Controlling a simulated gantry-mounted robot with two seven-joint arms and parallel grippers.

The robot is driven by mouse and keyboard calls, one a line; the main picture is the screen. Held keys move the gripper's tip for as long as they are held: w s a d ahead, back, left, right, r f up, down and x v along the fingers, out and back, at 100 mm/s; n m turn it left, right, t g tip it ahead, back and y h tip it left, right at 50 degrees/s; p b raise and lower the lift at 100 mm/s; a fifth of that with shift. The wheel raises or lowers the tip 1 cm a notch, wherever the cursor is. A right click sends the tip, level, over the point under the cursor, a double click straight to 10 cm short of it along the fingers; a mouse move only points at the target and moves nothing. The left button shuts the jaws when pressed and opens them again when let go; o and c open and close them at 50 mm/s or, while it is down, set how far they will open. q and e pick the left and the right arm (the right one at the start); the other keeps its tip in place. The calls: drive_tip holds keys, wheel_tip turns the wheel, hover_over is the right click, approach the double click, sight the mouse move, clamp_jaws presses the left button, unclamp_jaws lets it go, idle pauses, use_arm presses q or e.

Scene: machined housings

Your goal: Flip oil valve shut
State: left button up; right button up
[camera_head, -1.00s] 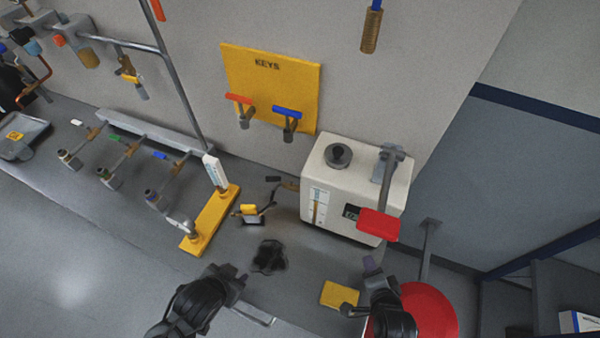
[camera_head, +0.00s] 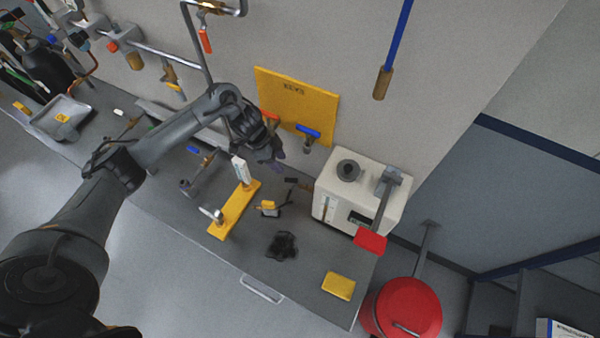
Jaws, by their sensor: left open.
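My left gripper (camera_head: 274,157) is open, in front of the lower left part of the yellow KEYS board (camera_head: 297,92). A valve with a red handle (camera_head: 269,115) shows just behind and above the gripper; its body is hidden, and I cannot tell whether they touch. A blue-handled valve (camera_head: 308,131) is right of it. A white box (camera_head: 362,190) with a black cap and an upright gauge stands right of the board. A lever with a red grip (camera_head: 371,241) hangs over its front right. No readable label marks the oil valve. My right gripper is out of view.
A yellow stand (camera_head: 235,210) with a white upright piece is below the gripper. A black rag or stain (camera_head: 282,245) and a yellow block (camera_head: 339,286) are on the grey bench. A red bin (camera_head: 405,306) stands at right. Pipes with valves line the left wall.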

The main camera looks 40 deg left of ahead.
sight(294, 180)
use_arm(q)
drive_tip(key=x, duration=1)
drive_tip(key=shift+d+f, duration=0.1)
clamp_jaws()
